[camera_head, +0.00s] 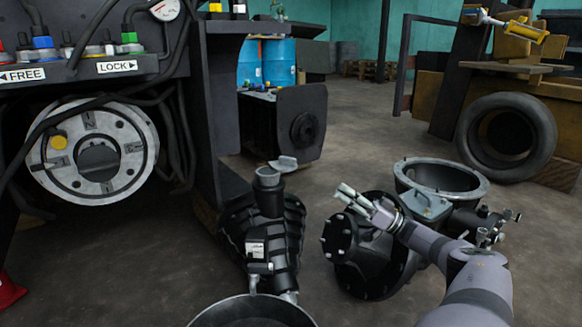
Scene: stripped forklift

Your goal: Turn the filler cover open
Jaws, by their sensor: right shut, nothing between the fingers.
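The filler cover (287,163) is a small grey flap at the top of a dark filler neck (268,194), near the picture's middle. It sits at the rim's upper right; I cannot tell clearly how far it is turned. The neck rises from a black ribbed housing (262,232) with a small white label. My right gripper (342,194) is shut and empty. It appears to the right of and a little below the cover, apart from it, with fingers pointing left. My left gripper is not in view.
A black flanged axle part (372,270) with an open grey ring (442,178) lies under and behind my right arm. A round dark rim (252,312) is at the bottom. The forklift frame (215,110) stands left. A tyre (507,137) leans at right.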

